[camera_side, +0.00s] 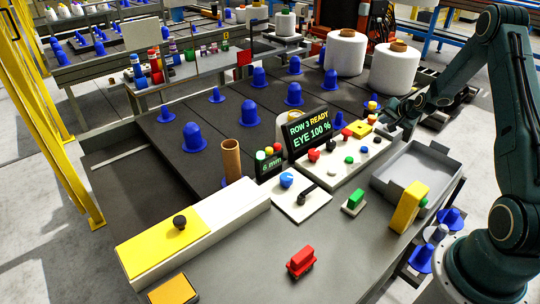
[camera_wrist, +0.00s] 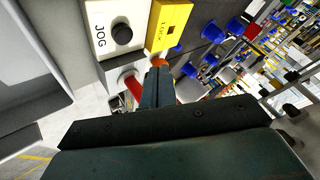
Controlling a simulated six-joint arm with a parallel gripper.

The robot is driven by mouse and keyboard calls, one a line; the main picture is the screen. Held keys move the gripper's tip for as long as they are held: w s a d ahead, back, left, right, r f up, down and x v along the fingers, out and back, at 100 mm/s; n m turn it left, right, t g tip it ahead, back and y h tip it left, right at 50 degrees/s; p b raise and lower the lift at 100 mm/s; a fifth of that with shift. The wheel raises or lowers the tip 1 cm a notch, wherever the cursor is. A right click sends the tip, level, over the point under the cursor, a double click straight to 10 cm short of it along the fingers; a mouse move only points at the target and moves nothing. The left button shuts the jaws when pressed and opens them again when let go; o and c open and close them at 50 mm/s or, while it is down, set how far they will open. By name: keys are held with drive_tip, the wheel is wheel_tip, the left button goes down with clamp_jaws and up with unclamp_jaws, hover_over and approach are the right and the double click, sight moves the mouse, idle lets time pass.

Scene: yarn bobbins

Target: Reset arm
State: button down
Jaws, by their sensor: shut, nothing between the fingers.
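My gripper (camera_side: 391,108) is at the end of the dark green arm, at the right of the side view. It is held near the far end of the control panel (camera_side: 330,172) and close to the white bobbins. In the wrist view the fingers (camera_wrist: 157,82) are together, with nothing between them. A white JOG panel with a black knob (camera_wrist: 122,34) and a yellow LOCK block (camera_wrist: 168,25) lie just beyond the fingertips. I cannot tell how far the fingertips are from them.
Large white bobbins (camera_side: 394,68) stand behind my gripper. Blue pegs (camera_side: 193,137) stand on the dark table. A display (camera_side: 309,132) reads "ROW 3 READY, EYE 100 %". A grey tray (camera_side: 436,158), a yellow block (camera_side: 408,207) and a red switch (camera_side: 300,262) are nearer.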

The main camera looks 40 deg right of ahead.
drive_tip(key=s+a+r+n+g+y, duration=0.1)
drive_tip(key=a+r+n, duration=0.3)
drive_tip(key=a+r, duration=0.75)
drive_tip(key=s+a+r+n+y, duration=0.2)
drive_tip(key=a+r+n, duration=0.1)
drive_tip(key=a+r, duration=0.85)
drive_tip(key=s+a+r+n+g, duration=0.1)
drive_tip(key=s+a+r+n, duration=0.1)
drive_tip(key=s+a, duration=0.6)
drive_tip(key=s+a+r+n, duration=0.1)
drive_tip(key=s+a+n, duration=0.3)
drive_tip(key=s+a, duration=0.5)
drive_tip(key=s, duration=0.6)
drive_tip(key=shift+s+a+r+n+g+y, duration=0.2)
drive_tip(key=shift+s+r+n+g+y, duration=0.15)
drive_tip(key=shift+r+n+g+y, duration=0.05)
